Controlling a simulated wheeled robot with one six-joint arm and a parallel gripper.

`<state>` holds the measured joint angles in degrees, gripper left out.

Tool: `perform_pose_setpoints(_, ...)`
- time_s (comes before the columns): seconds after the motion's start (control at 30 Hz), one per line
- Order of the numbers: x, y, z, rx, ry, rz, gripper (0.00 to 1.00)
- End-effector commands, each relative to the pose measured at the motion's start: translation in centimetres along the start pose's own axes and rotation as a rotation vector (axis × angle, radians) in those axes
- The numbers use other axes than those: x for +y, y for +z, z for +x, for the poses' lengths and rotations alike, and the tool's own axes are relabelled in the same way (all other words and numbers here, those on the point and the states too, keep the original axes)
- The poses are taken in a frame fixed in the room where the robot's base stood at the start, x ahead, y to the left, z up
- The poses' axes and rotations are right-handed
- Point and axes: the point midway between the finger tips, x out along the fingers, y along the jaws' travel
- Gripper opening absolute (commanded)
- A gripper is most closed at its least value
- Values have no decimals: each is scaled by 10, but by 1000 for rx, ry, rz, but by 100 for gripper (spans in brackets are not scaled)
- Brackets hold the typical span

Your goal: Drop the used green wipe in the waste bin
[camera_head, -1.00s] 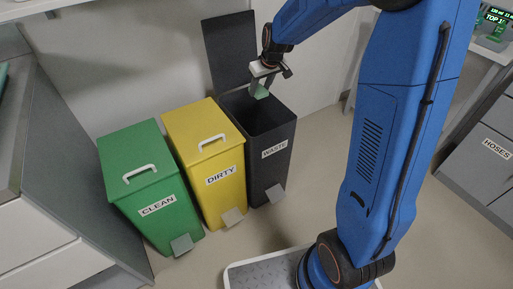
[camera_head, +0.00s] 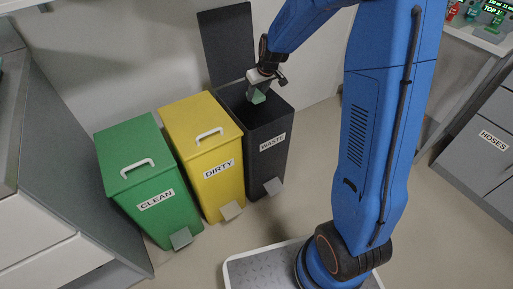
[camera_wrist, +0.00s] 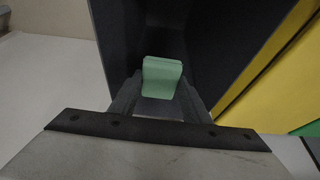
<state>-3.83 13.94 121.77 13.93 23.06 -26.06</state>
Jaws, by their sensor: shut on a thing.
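The green wipe (camera_wrist: 162,77) is held between the fingers of my gripper (camera_wrist: 158,98) in the wrist view, with the dark inside of the bin around and beyond it. In the head view the wipe (camera_head: 257,96) hangs under my gripper (camera_head: 257,88), at the open mouth of the black waste bin (camera_head: 268,150). The bin is labelled WASTE and its lid (camera_head: 228,45) stands up at the back. My gripper is shut on the wipe, with the fingers pointing down. The bin's floor is too dark to make out.
A yellow bin (camera_head: 205,150) labelled DIRTY stands just left of the waste bin, and a green bin (camera_head: 150,185) labelled CLEAN stands beyond it; both are closed. A wall is close behind. Drawers labelled HOSES (camera_head: 485,145) stand at the right.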

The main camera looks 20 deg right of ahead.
Motion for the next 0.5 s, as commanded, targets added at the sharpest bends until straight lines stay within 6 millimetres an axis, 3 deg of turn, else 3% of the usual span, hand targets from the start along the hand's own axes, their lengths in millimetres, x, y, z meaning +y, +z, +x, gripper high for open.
perform_pose_setpoints(0.03,0,0,0,0,0,0,18)
perform_pose_setpoints(0.07,0,0,0,0,0,0,48)
perform_pose_setpoints(0.13,0,0,0,0,0,0,64)
perform_pose_setpoints(0.5,0,0,-3,1,0,0,65)
